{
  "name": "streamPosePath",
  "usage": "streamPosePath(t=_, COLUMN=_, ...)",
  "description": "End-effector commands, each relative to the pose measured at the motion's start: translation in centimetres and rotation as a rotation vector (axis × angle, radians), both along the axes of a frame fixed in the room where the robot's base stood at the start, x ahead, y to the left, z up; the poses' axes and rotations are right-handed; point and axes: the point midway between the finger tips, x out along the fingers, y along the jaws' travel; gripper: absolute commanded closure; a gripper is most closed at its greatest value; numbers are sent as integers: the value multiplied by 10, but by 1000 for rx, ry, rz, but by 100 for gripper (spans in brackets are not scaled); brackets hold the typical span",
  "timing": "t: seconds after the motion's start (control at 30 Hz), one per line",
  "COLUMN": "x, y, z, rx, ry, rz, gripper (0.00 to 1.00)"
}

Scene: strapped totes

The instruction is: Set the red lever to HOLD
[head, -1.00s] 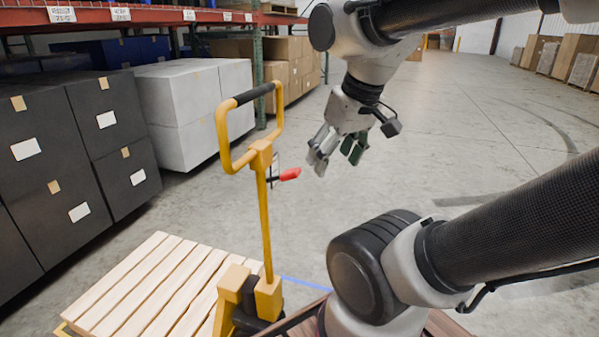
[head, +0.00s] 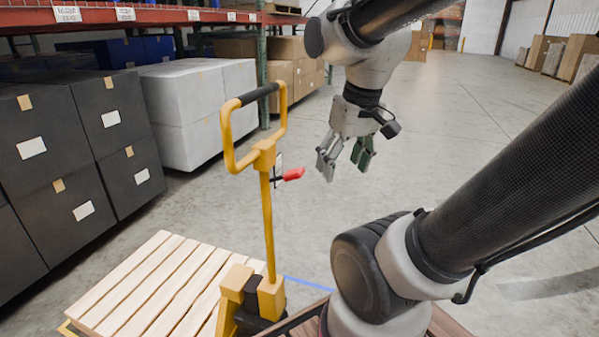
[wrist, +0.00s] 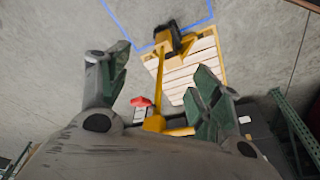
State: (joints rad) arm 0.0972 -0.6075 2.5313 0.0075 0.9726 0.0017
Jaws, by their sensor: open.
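The red lever (head: 293,174) sticks out to the right from the upright yellow shaft of a pallet jack (head: 267,225), below its loop handle. A small pale plate, partly seen, is by the lever's base; no marking on it can be read. My gripper (head: 343,172) is open and empty, to the right of the lever and apart from it. In the wrist view the red lever (wrist: 140,101) shows between the two spread fingers of my gripper (wrist: 160,88), nearer the left finger, beside the yellow shaft (wrist: 159,85).
A wooden pallet (head: 150,285) lies on the jack's forks at lower left. Black boxes (head: 75,165) and white boxes (head: 195,110) stand behind the jack at left, under a red shelf beam (head: 160,16). The floor to the right is open.

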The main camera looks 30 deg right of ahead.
Motion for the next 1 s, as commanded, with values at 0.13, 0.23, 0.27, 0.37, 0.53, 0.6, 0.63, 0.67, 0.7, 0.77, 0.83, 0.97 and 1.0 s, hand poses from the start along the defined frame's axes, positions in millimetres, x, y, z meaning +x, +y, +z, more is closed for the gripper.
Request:
streamPosePath(t=0.13, x=35, y=-17, z=-22, rx=74, ry=116, rz=-88, gripper=36)
streamPosePath(t=0.23, x=67, y=-28, z=-38, rx=126, ry=142, rz=-50, gripper=36)
streamPosePath(t=0.27, x=76, y=-31, z=-43, rx=139, ry=145, rz=-29, gripper=36)
streamPosePath(t=0.37, x=110, y=-43, z=-60, rx=177, ry=127, rz=71, gripper=36)
streamPosePath(t=0.53, x=168, y=-55, z=-77, rx=177, ry=15, rz=336, gripper=36)
streamPosePath(t=0.6, x=186, y=-54, z=-72, rx=148, ry=-45, rz=450, gripper=36)
streamPosePath(t=0.63, x=192, y=-54, z=-69, rx=131, ry=-70, rz=495, gripper=36)
streamPosePath(t=0.67, x=197, y=-54, z=-65, rx=115, ry=-93, rz=536, gripper=36)
streamPosePath(t=0.7, x=201, y=-54, z=-63, rx=96, ry=-115, rz=588, gripper=36)
streamPosePath(t=0.77, x=203, y=-53, z=-62, rx=73, ry=-134, rz=655, gripper=36)
streamPosePath(t=0.83, x=204, y=-53, z=-63, rx=50, ry=-144, rz=715, gripper=36)
streamPosePath(t=0.97, x=206, y=-51, z=-69, rx=35, ry=-148, rz=763, gripper=36)
streamPosePath(t=1.0, x=207, y=-50, z=-73, rx=35, ry=-148, rz=765, gripper=36)
